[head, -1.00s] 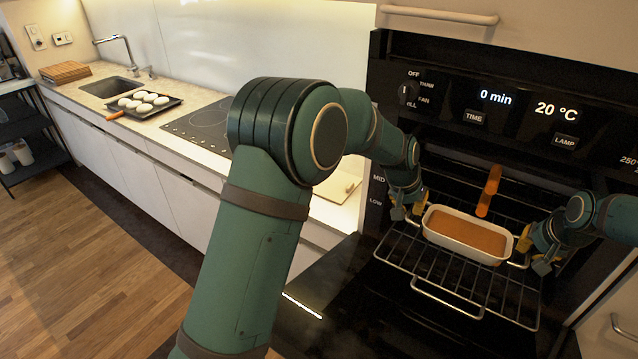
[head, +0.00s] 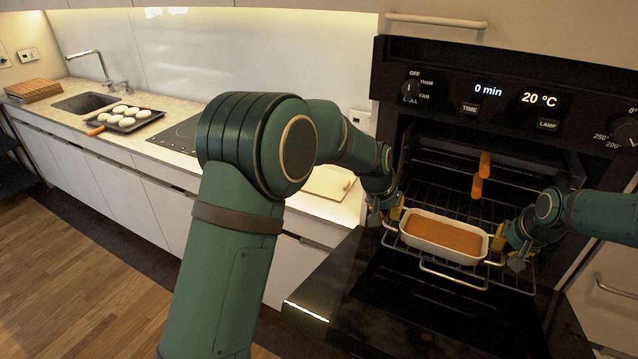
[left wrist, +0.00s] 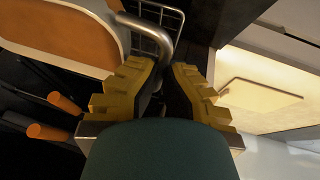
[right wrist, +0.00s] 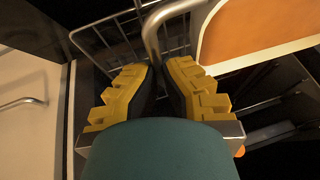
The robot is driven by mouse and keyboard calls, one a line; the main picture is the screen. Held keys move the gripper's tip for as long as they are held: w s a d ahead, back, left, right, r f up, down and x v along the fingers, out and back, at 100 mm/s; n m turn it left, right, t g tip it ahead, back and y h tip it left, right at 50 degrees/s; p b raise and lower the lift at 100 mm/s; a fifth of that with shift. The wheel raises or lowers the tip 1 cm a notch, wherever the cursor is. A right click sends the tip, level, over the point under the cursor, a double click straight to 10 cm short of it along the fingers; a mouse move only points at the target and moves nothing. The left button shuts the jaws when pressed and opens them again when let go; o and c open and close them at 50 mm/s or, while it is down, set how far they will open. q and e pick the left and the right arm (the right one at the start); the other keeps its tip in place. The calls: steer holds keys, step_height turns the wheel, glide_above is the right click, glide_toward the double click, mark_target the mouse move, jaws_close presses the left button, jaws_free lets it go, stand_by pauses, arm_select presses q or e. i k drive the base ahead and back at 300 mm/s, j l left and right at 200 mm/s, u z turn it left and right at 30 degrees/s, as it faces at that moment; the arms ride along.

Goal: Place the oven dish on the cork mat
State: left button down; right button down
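The oven dish (head: 445,236) is a white-rimmed rectangular dish with an orange-brown filling. It is over the front part of the wire oven rack (head: 505,271); I cannot tell how much gap is under it. My left gripper (head: 384,213) is closed around a metal handle bar at its left end, seen in the left wrist view (left wrist: 163,72). My right gripper (head: 514,244) is closed around the bar at its right end, seen in the right wrist view (right wrist: 160,70). A pale square, probably the cork mat (head: 330,182), lies on the counter left of the oven.
The black oven (head: 480,62) is open, its door (head: 340,290) lowered. Orange-handled items (head: 481,175) show inside. A hob (head: 180,135), a dark tray of white rounds (head: 125,120), a sink (head: 85,103) and a wooden stack (head: 32,89) line the counter. The floor at left is clear.

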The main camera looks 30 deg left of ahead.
mark_target(314, 189)
steer(key=k+j+z, duration=0.2)
steer(key=j, duration=0.25)
steer(key=j+z, duration=0.15)
steer(key=j, duration=0.3)
steer(key=k+j+z, duration=0.1)
steer(key=j, duration=0.4)
steer(key=j+z, duration=0.35)
steer(key=j, duration=0.85)
steer(key=j+z, duration=0.35)
steer(key=j, duration=0.85)
